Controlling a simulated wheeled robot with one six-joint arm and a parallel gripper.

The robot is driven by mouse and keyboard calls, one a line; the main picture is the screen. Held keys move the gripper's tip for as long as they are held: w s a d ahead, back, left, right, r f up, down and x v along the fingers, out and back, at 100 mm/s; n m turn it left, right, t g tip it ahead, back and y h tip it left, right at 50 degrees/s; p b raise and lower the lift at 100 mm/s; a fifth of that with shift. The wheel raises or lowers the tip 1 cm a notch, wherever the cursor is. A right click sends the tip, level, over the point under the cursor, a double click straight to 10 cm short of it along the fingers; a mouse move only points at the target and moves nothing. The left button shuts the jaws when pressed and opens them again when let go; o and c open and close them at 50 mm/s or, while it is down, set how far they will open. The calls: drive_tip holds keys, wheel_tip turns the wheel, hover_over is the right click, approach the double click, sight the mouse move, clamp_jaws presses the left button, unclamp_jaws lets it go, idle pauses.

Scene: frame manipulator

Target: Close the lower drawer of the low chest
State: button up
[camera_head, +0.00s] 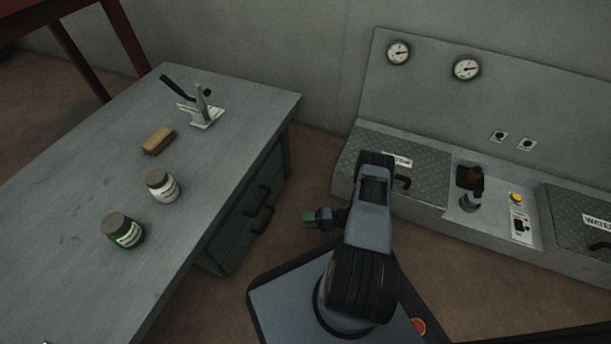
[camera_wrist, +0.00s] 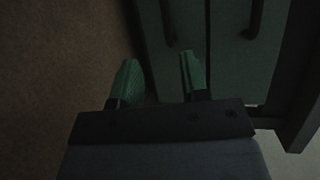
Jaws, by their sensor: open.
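The low chest (camera_head: 236,240) is dark green and stands under the grey table. Its front shows two dark bar handles, an upper one (camera_head: 256,198) and a lower one (camera_head: 263,220). How far the lower drawer stands out is hard to tell. My gripper (camera_head: 309,219) is to the right of the chest front, apart from the handles in the head view. In the wrist view my green fingers (camera_wrist: 159,78) are spread with nothing between them. Beyond them are two dark green front panels (camera_wrist: 228,72), side by side, with a handle (camera_wrist: 167,22) and another handle (camera_wrist: 254,20).
The grey table (camera_head: 75,195) carries a green jar (camera_head: 123,232), a white jar (camera_head: 162,187), a wooden block (camera_head: 157,141) and a clamp (camera_head: 203,108). A control console (camera_head: 430,215) stands at the right. Brown floor (camera_head: 312,185) is clear between chest and console.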

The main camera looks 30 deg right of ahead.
drive_tip(key=w+a+r+n+g+h+p, duration=0.1)
drive_tip(key=r+g, duration=0.3)
drive_tip(key=r, duration=1)
drive_tip(key=w+a+r+n+g+h+p, duration=0.1)
drive_tip(key=w+r+n+g+h+p, duration=0.1)
drive_tip(key=r, duration=1.2)
drive_tip(key=shift+a+r+n+g+h+p, duration=0.3)
drive_tip(key=shift+n+g+h+p, duration=0.55)
drive_tip(key=shift+g, duration=0.55)
drive_tip(key=s+a+r+t+h+p, duration=0.1)
drive_tip(key=s+r+h+p, duration=0.2)
drive_tip(key=r+p, duration=0.9)
drive_tip(key=s+a+r+n+t+h+p, duration=0.1)
drive_tip(key=s+r+p, duration=0.4)
drive_tip(key=r+p, duration=0.8)
drive_tip(key=s+a+r+t+h+p, duration=0.3)
drive_tip(key=r+p, duration=0.9)
drive_tip(key=r, duration=2.3)
drive_tip(key=shift+s+h+p, duration=0.4)
drive_tip(key=shift+s+h, duration=0.3)
drive_tip(key=shift+h, duration=0.55)
drive_tip(key=shift+r, duration=0.1)
